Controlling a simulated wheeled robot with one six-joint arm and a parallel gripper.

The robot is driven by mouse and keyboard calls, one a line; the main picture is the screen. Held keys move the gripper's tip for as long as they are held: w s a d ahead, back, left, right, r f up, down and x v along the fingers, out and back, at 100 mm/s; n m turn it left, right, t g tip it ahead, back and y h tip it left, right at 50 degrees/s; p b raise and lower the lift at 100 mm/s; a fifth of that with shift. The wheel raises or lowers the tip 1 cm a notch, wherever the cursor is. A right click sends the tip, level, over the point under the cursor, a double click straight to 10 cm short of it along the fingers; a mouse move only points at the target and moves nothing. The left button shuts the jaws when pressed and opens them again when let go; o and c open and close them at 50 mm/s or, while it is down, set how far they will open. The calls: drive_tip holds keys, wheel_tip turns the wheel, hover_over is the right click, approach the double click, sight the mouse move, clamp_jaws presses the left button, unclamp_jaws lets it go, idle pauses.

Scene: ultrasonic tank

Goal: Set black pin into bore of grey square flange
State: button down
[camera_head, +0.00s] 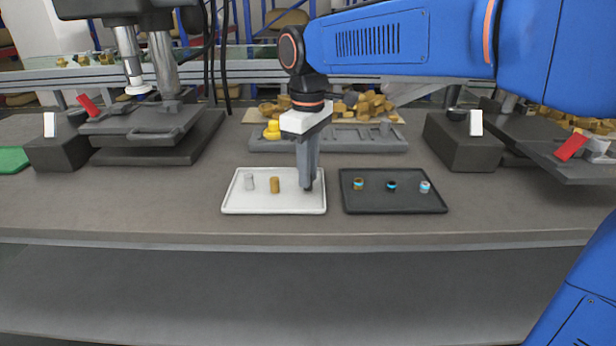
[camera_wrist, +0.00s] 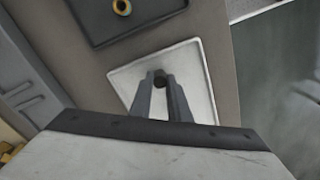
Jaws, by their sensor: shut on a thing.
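My gripper (camera_head: 307,184) is over the right end of the white tray, pointing down. In the wrist view my gripper (camera_wrist: 160,84) is shut on the black pin (camera_wrist: 161,76), whose dark end shows between the fingertips. I cannot tell whether the pin still touches the tray. The grey flange (camera_head: 424,187) stands at the right in the dark tray, with a light blue band near its top. It is too small to make out its square shape or bore.
The white tray (camera_head: 246,204) also holds a grey pin (camera_head: 249,182) and a brass pin (camera_head: 275,185). The dark tray (camera_head: 395,206) also holds a brass piece (camera_head: 358,184) and a black piece (camera_head: 391,186). A grey rack (camera_head: 352,140) stands behind. The bench front is clear.

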wheel_tip(320, 180, up, 10)
drive_tip(key=shift+f, duration=0.2)
